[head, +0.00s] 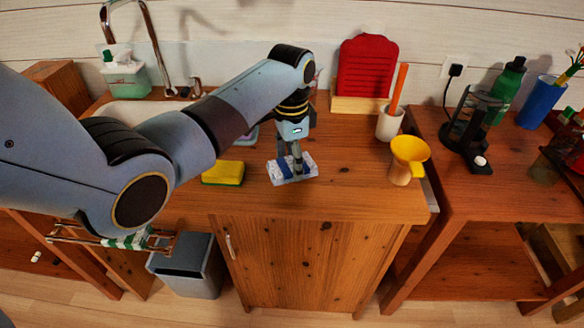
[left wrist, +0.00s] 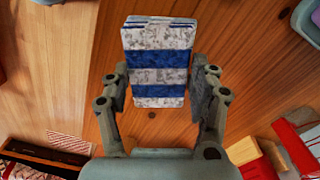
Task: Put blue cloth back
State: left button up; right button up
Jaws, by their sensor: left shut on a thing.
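The blue cloth (head: 279,175) is folded into a flat rectangle with blue and mottled white stripes. In the head view it is at the wooden counter top (head: 345,195), right of the sponge; I cannot tell whether it rests on the wood or hangs just above. My left gripper (head: 297,166) points down over it, shut on it. In the left wrist view the cloth (left wrist: 158,75) lies between the two fingers (left wrist: 160,92), its far end sticking out beyond them. My right gripper is not in view.
A yellow-green sponge (head: 223,173) lies left of the cloth. A yellow funnel (head: 410,150) and white cup (head: 389,124) stand to the right. A rail with a green-striped cloth (head: 130,240) and a grey bin (head: 186,267) are at lower left. The counter's front right is clear.

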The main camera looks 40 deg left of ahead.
aim_at(291, 164)
pick_arm(q)
jog(key=shift+f, duration=1.3)
jog(key=shift+f, duration=0.1)
jog(key=o, duration=1.1)
notch_tip(291, 164, up, 12)
jog(key=shift+s, duration=0.1)
